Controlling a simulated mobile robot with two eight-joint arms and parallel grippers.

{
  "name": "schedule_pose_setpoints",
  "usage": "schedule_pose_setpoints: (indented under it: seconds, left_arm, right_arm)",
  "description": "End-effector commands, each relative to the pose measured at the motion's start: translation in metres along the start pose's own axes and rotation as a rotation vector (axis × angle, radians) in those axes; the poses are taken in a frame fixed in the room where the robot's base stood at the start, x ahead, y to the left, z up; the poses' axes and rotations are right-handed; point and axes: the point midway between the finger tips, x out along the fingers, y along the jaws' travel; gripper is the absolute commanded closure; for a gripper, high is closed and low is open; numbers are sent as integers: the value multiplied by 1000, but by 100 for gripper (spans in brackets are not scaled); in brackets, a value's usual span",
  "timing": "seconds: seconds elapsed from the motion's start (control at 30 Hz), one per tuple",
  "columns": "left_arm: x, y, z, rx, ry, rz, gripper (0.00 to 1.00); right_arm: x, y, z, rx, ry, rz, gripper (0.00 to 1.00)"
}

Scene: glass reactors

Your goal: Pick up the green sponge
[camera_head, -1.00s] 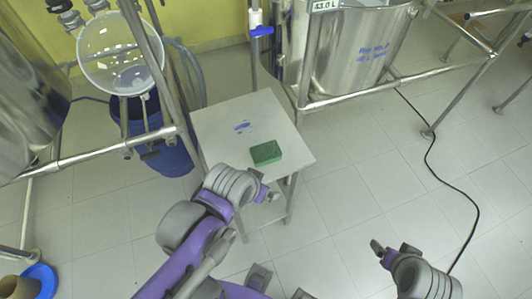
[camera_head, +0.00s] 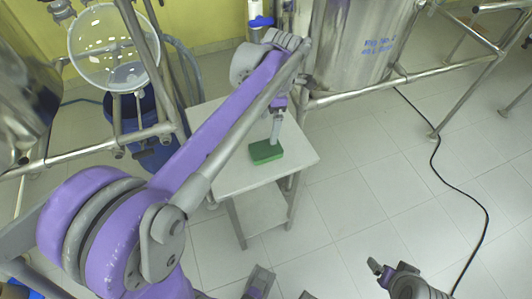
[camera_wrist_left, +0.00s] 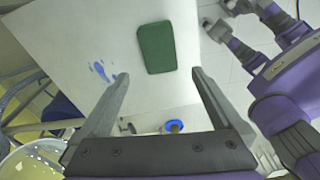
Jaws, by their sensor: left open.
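The green sponge (camera_head: 264,152) lies flat on the white stool top (camera_head: 222,182). It also shows in the left wrist view (camera_wrist_left: 157,47), beyond and between my open fingers. My left gripper (camera_head: 275,138) points down just over the sponge in the head view and hides part of its far edge; I cannot tell if it touches. In the left wrist view my left gripper (camera_wrist_left: 162,82) is open, with nothing between its fingers. My right gripper (camera_head: 379,272) is low at the lower right, away from the stool; its jaw state is unclear.
A steel reactor vessel (camera_head: 352,45) stands behind the stool on a tubular frame (camera_head: 400,82). A glass vessel (camera_head: 108,48) and a blue drum (camera_head: 160,150) are at left. A black cable (camera_head: 437,175) lies on the tiled floor at right.

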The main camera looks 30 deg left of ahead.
Motion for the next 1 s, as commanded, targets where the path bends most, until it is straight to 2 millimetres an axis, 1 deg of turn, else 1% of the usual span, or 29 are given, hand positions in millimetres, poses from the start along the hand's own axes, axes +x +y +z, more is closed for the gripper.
schedule_pose_setpoints:
  seconds: [0.1, 0.17, 0.2, 0.4, 0.63, 0.83, 0.9, 1.0]
  left_arm:
    - [4, 6, 2, -86, 15, -13, 0]
    - [10, 7, 2, -102, 17, -15, 0]
    - [15, 7, 2, -106, 18, -15, 0]
    - [47, 6, 2, -104, 17, -14, 0]
    - [65, 5, 2, -102, 17, -14, 0]
    - [95, 3, 5, -102, 17, -14, 0]
    - [103, 3, 4, -102, 16, -14, 0]
    - [109, 3, 4, -102, 16, -14, 0]
  right_arm:
    - [3, 0, 2, 0, -1, 0, 13]
    - [4, 0, 2, 0, -1, 0, 13]
    - [4, 0, 2, 0, -2, 0, 13]
    - [8, 0, 5, 0, -3, 0, 13]
    - [9, 0, 6, 0, -3, 0, 13]
    - [13, 0, 8, 0, -5, 0, 13]
    - [14, 0, 8, 0, -5, 0, 13]
    - [14, 0, 9, 0, -5, 0, 13]
